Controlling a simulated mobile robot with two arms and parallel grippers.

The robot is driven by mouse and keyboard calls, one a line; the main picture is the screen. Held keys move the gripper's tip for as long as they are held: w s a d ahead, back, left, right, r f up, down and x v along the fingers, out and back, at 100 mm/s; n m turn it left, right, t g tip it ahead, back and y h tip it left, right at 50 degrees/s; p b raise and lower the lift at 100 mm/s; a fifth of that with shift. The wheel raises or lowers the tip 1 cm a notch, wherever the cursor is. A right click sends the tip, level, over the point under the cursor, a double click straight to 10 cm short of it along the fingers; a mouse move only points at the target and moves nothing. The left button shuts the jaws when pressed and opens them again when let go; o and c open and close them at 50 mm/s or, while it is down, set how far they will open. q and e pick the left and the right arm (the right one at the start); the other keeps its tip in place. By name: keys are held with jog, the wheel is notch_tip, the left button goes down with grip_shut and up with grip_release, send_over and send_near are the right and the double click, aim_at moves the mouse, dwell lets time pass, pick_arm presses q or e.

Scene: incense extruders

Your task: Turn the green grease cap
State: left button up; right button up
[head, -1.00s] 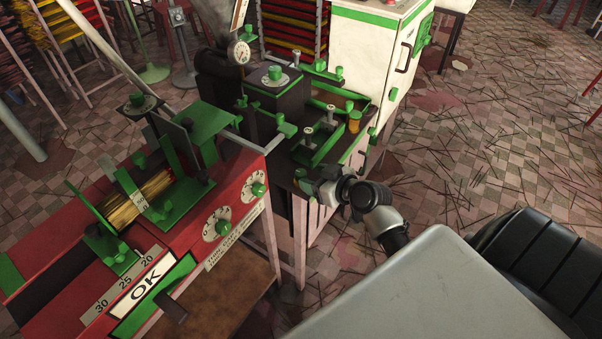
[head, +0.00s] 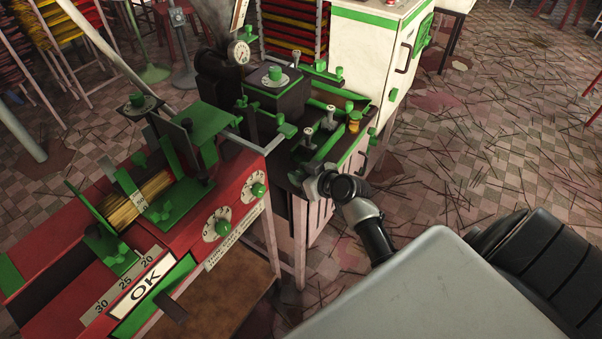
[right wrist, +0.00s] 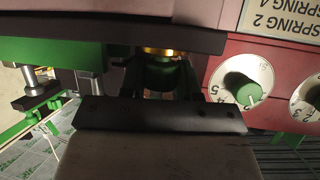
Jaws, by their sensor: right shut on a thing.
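The green grease cap (right wrist: 160,76) sits below a brass-coloured neck in the right wrist view, under a dark overhanging edge. My right gripper (right wrist: 160,84) is shut on it, with dark fingers on both sides. Part of the cap is in shadow and behind the gripper body. In the head view my right gripper (head: 312,183) is at the near corner of the dark extruder machine (head: 292,160), and its body hides the cap there. My left gripper is in neither view.
A red machine with dials (head: 216,225) stands close to the left of my right gripper. Its green dial knob (right wrist: 243,89) is near the gripper's right side in the wrist view. A brass cup (head: 354,123) stands on the dark machine. Stick-strewn floor (head: 480,150) is open at right.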

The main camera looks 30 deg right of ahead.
jog(key=shift+r+m+h+p, duration=0.25)
jog(key=shift+m+h+p, duration=0.2)
jog(key=shift+p, duration=0.5)
jog(key=shift+f+m+h+p, duration=0.2)
jog(key=shift+m+h+p, duration=0.05)
jog(key=shift+h+p, duration=0.1)
jog(key=o, duration=0.9)
jog(key=shift+s, duration=0.1)
jog(key=a+v, duration=0.1)
jog(key=v, duration=0.9)
jog(key=shift+s+d, duration=0.35)
jog(key=shift+d, duration=0.15)
